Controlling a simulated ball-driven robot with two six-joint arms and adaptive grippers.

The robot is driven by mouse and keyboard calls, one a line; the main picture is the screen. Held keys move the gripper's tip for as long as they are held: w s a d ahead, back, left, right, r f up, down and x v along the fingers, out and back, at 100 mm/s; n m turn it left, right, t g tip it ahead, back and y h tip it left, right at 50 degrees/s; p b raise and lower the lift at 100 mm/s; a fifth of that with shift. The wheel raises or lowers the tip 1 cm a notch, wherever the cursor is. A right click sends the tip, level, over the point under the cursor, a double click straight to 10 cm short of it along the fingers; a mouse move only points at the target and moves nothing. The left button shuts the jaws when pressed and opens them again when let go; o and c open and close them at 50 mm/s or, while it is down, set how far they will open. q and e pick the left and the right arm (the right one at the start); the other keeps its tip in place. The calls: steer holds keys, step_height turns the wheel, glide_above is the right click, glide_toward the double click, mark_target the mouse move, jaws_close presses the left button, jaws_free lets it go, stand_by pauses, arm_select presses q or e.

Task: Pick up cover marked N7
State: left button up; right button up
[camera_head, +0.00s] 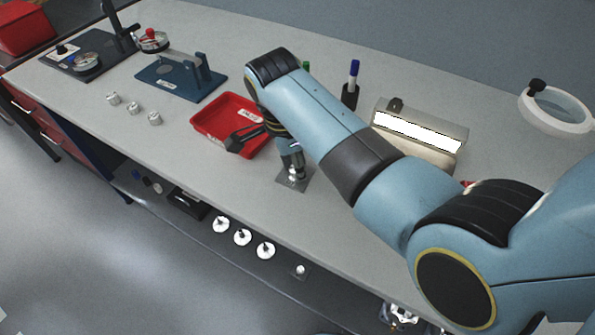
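No marking that I can read as N7 shows in the head view. Three small white labelled pieces (133,108) stand in a row on the left part of the bench; their labels are too small to read. Three white discs with dark knobs (242,237) lie on the lower shelf; I cannot tell whether any of these is the cover. My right arm reaches in from the right, and its gripper (243,139) is low over the front right of the red tray (207,125). The forearm and wrist hide part of it, and I cannot tell its finger opening. My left gripper is not in view.
A grey cylindrical part on a square metal plate (291,182) stands near the bench's front edge. A blue fixture (170,82), a dark stand (88,62), a marker holder (350,95), a lit box (418,132) and a ring magnifier (555,108) stand around.

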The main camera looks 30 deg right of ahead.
jaws_close()
steer(key=shift+r, duration=0.1)
